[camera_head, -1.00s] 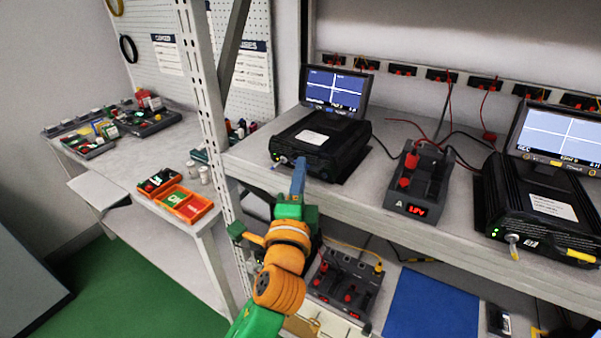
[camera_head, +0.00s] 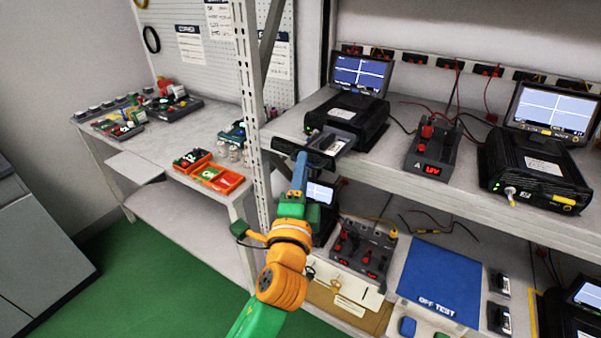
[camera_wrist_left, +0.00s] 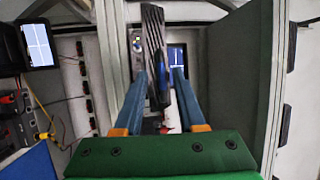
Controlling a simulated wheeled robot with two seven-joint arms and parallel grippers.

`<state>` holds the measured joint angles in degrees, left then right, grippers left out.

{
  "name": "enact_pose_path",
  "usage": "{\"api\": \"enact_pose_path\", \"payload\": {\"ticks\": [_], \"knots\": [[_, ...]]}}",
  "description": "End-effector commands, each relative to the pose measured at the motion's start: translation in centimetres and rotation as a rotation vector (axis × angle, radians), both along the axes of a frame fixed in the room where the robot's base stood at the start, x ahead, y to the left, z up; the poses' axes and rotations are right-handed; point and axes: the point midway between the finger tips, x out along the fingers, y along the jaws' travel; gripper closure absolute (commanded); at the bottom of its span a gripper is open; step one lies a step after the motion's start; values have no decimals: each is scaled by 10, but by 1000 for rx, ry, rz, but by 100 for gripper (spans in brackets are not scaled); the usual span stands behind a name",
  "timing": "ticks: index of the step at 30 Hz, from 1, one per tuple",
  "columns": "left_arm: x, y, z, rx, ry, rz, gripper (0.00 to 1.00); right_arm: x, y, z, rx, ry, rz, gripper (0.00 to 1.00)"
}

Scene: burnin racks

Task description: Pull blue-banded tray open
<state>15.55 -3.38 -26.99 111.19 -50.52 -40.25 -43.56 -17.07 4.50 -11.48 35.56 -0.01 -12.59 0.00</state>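The tray (camera_head: 345,141) is slid out from the front of the black tester (camera_head: 350,112) on the upper left shelf. A card-like device lies in it, and its dark front (camera_head: 303,153) sticks out past the shelf edge. My left gripper (camera_head: 299,168) is at this front. In the left wrist view its two blue fingers (camera_wrist_left: 160,88) lie on either side of the dark ribbed front (camera_wrist_left: 153,45), seemingly closed on it. A blue patch (camera_wrist_left: 163,77) shows on the front between the fingers. My right gripper is in no view.
A grey power unit (camera_head: 432,145) and a second black tester (camera_head: 535,165) stand to the right on the shelf. A shelf post (camera_head: 250,90) rises close left of the tray. Below are a blue mat (camera_head: 440,278) and a socket unit (camera_head: 362,250).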

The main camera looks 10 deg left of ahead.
Motion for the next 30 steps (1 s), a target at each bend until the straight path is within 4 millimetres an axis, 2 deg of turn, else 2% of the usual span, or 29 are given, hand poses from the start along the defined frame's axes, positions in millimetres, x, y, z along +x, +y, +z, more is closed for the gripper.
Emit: {"api": "enact_pose_path", "payload": {"ticks": [9, 18, 21, 30], "knots": [[-3, 0, -2, 0, 0, -1, 59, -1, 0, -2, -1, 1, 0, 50], [-61, -2, -12, -3, -1, -1, 59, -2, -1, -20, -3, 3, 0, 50], [-70, -2, -12, -3, -2, 0, 59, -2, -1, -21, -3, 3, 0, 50], [-72, -2, -10, -1, -2, 0, 59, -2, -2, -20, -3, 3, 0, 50]]}}
